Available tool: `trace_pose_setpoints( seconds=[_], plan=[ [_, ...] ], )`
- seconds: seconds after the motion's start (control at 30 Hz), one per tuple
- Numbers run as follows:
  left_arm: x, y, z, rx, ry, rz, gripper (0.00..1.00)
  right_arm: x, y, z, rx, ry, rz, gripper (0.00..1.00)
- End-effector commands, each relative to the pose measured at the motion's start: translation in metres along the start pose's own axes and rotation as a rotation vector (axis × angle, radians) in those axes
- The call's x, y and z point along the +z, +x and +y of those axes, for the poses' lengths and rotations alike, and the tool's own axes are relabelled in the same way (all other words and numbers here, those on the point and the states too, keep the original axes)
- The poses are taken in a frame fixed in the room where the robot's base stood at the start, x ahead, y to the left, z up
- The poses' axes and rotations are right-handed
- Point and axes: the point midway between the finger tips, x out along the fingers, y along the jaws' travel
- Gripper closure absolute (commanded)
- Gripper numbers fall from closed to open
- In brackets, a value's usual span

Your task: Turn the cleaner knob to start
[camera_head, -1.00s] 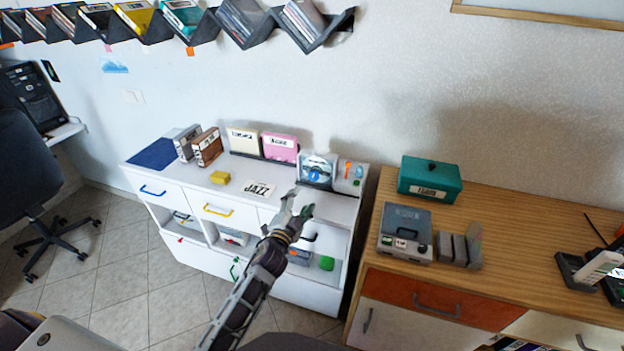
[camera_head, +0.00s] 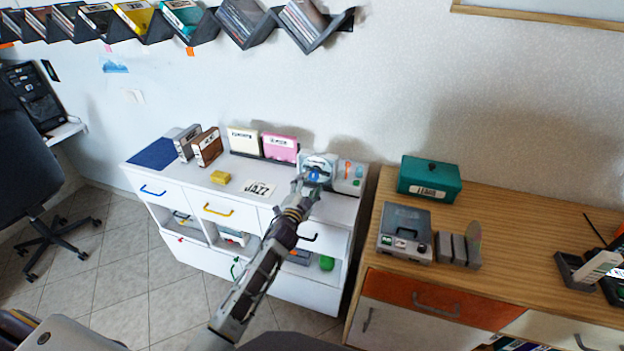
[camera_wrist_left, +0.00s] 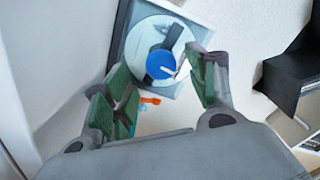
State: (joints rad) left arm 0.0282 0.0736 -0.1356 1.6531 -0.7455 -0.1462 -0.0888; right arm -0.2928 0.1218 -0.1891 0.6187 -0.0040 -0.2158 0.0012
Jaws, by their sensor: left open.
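The disc cleaner (camera_head: 320,161) stands at the back right of the white cabinet, against the wall. It holds a pale disc with a blue knob (camera_head: 314,176) at its middle. In the left wrist view the blue knob (camera_wrist_left: 160,64) carries a white pointer mark, and a dark arm lies across the disc. My left gripper (camera_head: 305,181) is open in front of the cleaner. In the wrist view its green-padded fingers (camera_wrist_left: 158,88) stand on either side of the knob, with gaps visible to both. My right gripper is not in view.
A grey panel with orange and green parts (camera_head: 351,177) stands right beside the cleaner. A pink case (camera_head: 281,148) and a cream case (camera_head: 243,141) stand to its left. A JAZZ card (camera_head: 260,188) and a yellow block (camera_head: 220,177) lie on the white top. A wooden cabinet (camera_head: 520,240) stands to the right.

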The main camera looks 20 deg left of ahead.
Motion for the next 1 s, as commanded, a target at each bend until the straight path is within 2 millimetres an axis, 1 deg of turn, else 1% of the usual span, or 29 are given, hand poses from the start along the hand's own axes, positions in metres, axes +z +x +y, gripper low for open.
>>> trace_pose_setpoints(
  seconds=[0.03, 0.27, 0.5, 0.7, 0.97, 1.0],
  plan=[
    [0.000, 0.005, -0.001, -0.001, 0.000, 0.000, 0.42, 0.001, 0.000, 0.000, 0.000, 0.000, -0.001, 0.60],
    [0.000, 0.024, 0.000, 0.000, 0.000, 0.000, 0.42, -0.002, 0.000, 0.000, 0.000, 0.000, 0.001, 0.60],
    [0.000, 0.038, -0.001, -0.001, -0.001, -0.001, 0.42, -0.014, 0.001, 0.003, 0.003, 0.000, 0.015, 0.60],
    [0.000, 0.043, 0.000, 0.000, -0.001, -0.001, 0.42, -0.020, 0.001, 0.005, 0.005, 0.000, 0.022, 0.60],
    [0.000, 0.043, 0.000, 0.000, 0.000, -0.001, 0.42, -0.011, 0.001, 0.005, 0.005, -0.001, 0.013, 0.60],
    [0.000, 0.043, 0.000, 0.000, 0.000, -0.001, 0.45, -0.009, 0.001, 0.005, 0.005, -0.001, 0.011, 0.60]
  ],
)
